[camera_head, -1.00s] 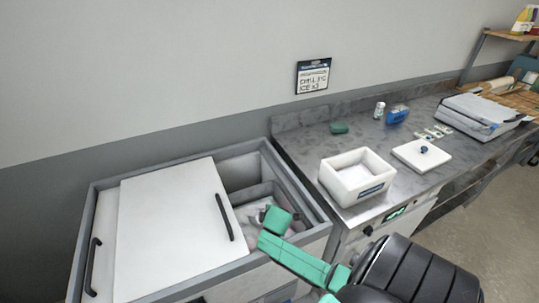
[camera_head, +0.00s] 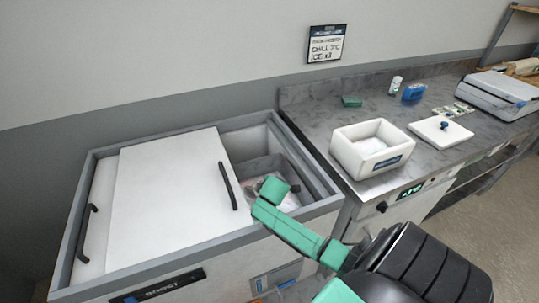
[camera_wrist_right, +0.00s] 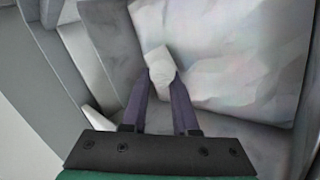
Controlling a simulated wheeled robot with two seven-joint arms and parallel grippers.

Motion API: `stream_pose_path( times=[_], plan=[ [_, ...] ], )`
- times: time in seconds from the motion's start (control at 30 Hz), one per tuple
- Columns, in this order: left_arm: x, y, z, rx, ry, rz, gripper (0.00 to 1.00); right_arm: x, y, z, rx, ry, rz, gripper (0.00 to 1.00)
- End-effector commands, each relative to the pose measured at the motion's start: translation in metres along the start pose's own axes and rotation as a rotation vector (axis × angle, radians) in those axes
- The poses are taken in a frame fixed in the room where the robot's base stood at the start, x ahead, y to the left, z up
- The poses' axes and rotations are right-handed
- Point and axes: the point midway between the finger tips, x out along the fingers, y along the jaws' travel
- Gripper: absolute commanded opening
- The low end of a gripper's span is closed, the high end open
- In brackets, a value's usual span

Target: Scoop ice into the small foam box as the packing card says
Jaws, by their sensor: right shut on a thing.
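The small foam box (camera_head: 345,159) stands open on the counter, with whitish content or a pale floor inside. Its white lid (camera_head: 440,131) with a dark knob lies to its right. The packing card (camera_head: 327,44) on the wall reads "CHILL 2°C" and "ICE x3". The chest freezer (camera_head: 318,206) is partly open at its right end. My right arm reaches into that opening, and its gripper tip is hidden there in the head view. In the right wrist view my right gripper (camera_wrist_right: 168,85) is shut on a pale handle-like piece (camera_wrist_right: 158,62), above the pale ice (camera_wrist_right: 245,65). My left gripper is not in view.
The freezer's white sliding lid (camera_head: 170,195) with a black handle covers its left part. A green block (camera_head: 352,101), a small bottle (camera_head: 396,84) and a blue item (camera_head: 414,92) stand at the counter's back. A grey case (camera_head: 505,92) lies farther right.

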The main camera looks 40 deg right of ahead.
Motion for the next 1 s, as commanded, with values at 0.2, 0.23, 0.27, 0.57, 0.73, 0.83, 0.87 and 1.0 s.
stream_pose_path(
  times=[0.2, 0.23, 0.27, 0.57, 0.73, 0.83, 0.87, 1.0],
  plan=[
    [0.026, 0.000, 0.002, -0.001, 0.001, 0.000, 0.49, 0.016, 0.005, -0.009, 0.009, 0.017, 0.024, 0.00],
    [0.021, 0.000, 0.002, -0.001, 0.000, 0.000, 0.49, 0.009, 0.004, -0.007, 0.016, 0.029, 0.042, 0.00],
    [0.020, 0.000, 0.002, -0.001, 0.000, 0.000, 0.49, 0.005, 0.005, -0.005, 0.025, 0.043, 0.061, 0.00],
    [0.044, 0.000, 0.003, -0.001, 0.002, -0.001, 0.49, -0.019, 0.003, 0.005, 0.103, 0.179, 0.250, 0.00],
    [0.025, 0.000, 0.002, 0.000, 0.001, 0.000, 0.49, -0.043, 0.019, 0.004, 0.113, 0.200, 0.281, 0.00],
    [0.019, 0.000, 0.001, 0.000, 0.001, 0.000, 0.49, -0.051, 0.023, 0.005, 0.120, 0.208, 0.292, 0.00],
    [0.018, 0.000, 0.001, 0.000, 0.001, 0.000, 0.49, -0.054, 0.024, 0.004, 0.121, 0.211, 0.297, 0.00],
    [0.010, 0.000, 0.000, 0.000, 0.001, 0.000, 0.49, -0.066, 0.030, 0.005, 0.127, 0.223, 0.314, 0.00]
  ],
)
